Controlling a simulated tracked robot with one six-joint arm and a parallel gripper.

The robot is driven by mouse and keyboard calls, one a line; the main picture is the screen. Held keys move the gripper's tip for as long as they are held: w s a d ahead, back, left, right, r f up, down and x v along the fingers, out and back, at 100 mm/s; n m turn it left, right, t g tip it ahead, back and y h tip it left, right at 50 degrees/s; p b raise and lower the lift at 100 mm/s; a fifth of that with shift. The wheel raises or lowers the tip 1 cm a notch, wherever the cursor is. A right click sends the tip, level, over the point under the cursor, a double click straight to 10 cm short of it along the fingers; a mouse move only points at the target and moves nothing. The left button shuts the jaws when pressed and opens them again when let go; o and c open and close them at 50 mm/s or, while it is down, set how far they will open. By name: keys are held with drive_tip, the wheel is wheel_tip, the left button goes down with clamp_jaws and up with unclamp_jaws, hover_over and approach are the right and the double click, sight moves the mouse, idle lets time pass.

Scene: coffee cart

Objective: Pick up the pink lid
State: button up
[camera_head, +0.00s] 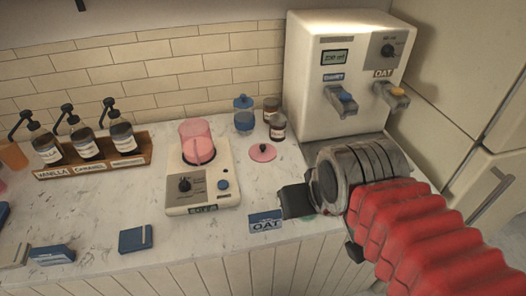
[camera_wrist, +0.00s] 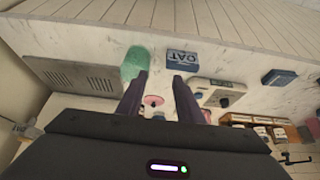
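The pink lid (camera_head: 262,153) is a flat disc with a small dark knob. It lies on the marble counter between the blender-like appliance and the big dispenser. My gripper (camera_head: 290,203) is nearer the counter's front edge than the lid and apart from it. In the wrist view my gripper (camera_wrist: 160,77) shows two dark fingers spread apart with nothing held between them. The lid (camera_wrist: 153,100) shows small between the fingers, beyond them, partly close to the finger edges.
A white appliance (camera_head: 202,193) with a pink clear cup (camera_head: 197,142) stands left of the lid. Jars (camera_head: 277,127) and a blue canister (camera_head: 243,118) stand behind it. The white dispenser (camera_head: 335,75) is at right. An OAT card (camera_head: 265,222) lies in front. A green object (camera_wrist: 133,65) is near one finger.

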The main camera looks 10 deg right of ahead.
drive_tip(key=shift+o, duration=1.4)
drive_tip(key=shift+w+r, duration=0.25)
drive_tip(key=o, duration=0.9)
drive_tip(key=w+r+m+g, duration=0.1)
drive_tip(key=w+r, duration=0.3)
drive_tip(key=w, duration=0.4)
drive_tip(key=shift+a+r+m, duration=0.2)
drive_tip(key=shift+a+m, duration=0.1)
drive_tip(key=shift+a, duration=0.05)
drive_tip(key=o, duration=0.4)
drive_tip(key=w+r+m+g, duration=0.1)
drive_tip(key=w, duration=0.6)
drive_tip(key=shift+r, duration=0.2)
drive_tip(key=w+f+m+g, duration=0.1)
drive_tip(key=w+f+m, duration=0.1)
drive_tip(key=w, duration=0.8)
drive_tip(key=w+f+m+g, duration=0.2)
drive_tip(key=w+f, duration=0.3)
drive_tip(key=w, duration=0.5)
drive_tip(key=shift+a+f+g, duration=0.15)
drive_tip(key=shift+a+g, duration=0.15)
hover_over(262, 149)
wheel_tip(262, 149, down, 7)
drive_tip(key=shift+a+f, duration=0.1)
drive_tip(key=shift+f, duration=0.75)
